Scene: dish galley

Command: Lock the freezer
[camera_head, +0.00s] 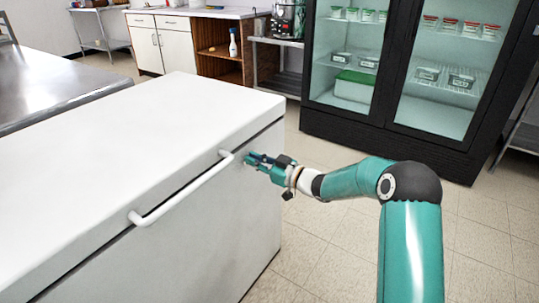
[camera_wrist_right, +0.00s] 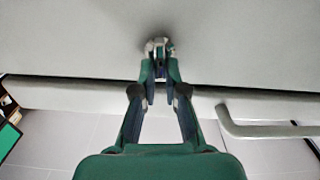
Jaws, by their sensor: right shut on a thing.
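The white chest freezer (camera_head: 120,125) fills the left and middle of the head view. Its lid is down, with a dark seam between lid and body. A white bar handle (camera_head: 182,190) runs along the lid's front; it also shows in the right wrist view (camera_wrist_right: 265,130). My right gripper (camera_head: 251,159) is at the freezer's front face, just below the seam and right of the handle. In the right wrist view its fingers (camera_wrist_right: 160,62) are shut on a small silvery lock piece (camera_wrist_right: 151,46) on the face. The fingertips partly hide it. My left gripper is out of view.
A dark glass-door fridge (camera_head: 400,70) with tubs stands behind my right arm. A steel table (camera_head: 50,85) is at the left. A counter with a spray bottle (camera_head: 233,43) is at the back. The tiled floor (camera_head: 335,245) beside the freezer is clear.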

